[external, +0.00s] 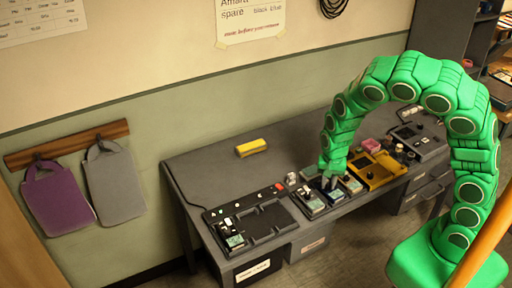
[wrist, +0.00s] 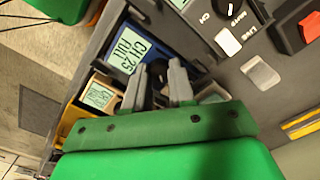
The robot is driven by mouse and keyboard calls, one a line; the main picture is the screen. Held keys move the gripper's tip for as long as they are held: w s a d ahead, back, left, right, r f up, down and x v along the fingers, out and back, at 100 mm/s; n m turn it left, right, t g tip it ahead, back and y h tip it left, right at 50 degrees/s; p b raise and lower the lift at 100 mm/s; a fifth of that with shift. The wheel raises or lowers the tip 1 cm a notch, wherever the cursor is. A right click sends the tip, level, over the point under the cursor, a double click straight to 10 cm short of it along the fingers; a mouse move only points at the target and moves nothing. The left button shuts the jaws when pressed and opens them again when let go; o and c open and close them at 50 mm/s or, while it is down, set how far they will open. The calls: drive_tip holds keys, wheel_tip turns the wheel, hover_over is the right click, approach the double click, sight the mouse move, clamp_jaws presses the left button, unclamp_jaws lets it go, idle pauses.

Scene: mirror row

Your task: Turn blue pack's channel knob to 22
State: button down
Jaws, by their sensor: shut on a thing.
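In the external view my gripper (external: 330,181) reaches down from the green arm onto the blue pack (external: 335,196), which sits in the row on the desk.
A yellow unit (external: 376,171) stands just right of the blue pack. A black tray (external: 252,222) with small devices lies to the left. A yellow object (external: 251,147) lies at the back of the desk (external: 195,170), with bare desktop around it.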

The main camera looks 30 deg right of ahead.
sight(328, 185)
drive_tip(key=n, duration=0.3)
drive_tip(key=shift+n, duration=2.1)
drive_tip(key=c, duration=0.9)
unclamp_jaws()
wheel_tip(328, 185, up, 7)
drive_tip(key=shift+f, duration=0.1)
drive_tip(key=shift+r, duration=0.5)
